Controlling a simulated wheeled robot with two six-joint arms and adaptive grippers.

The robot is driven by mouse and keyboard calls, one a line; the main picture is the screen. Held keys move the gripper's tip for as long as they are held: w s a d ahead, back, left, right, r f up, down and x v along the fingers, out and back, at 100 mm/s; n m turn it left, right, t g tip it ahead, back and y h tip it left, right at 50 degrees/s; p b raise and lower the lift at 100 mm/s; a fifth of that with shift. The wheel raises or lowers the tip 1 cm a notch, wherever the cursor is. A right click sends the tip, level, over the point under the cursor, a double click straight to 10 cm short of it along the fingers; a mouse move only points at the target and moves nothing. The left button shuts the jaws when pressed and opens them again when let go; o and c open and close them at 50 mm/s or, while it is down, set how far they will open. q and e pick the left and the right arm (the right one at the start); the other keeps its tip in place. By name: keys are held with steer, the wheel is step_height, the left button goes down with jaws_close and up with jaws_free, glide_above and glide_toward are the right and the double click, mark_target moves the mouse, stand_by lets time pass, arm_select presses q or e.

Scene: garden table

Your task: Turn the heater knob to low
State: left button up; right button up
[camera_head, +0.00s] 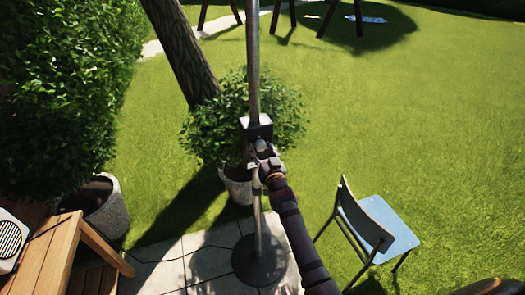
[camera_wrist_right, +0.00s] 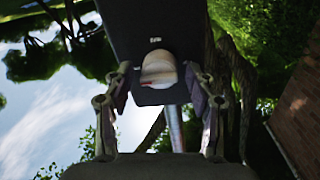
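The patio heater is a grey pole (camera_head: 253,70) with a dark control box (camera_head: 257,128) partway up. In the right wrist view the box's dark face (camera_wrist_right: 150,25) carries a round pale knob (camera_wrist_right: 158,70). My right gripper (camera_head: 264,156) is at the box, in front of the knob. In the right wrist view its two fingers are apart, one on each side of the knob, with a visible gap to it on both sides. My left gripper is not in view.
A round heater base (camera_head: 259,262) stands on paving. A potted bush (camera_head: 238,185) is behind the pole. A blue-seated chair (camera_head: 380,225) is at right. A wooden table (camera_head: 50,255) with a white speaker-like box (camera_head: 10,240) is at lower left. Open lawn lies beyond.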

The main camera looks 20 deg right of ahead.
steer(key=c, duration=0.9)
steer(key=shift+n, duration=0.5)
steer(key=o, duration=1.1)
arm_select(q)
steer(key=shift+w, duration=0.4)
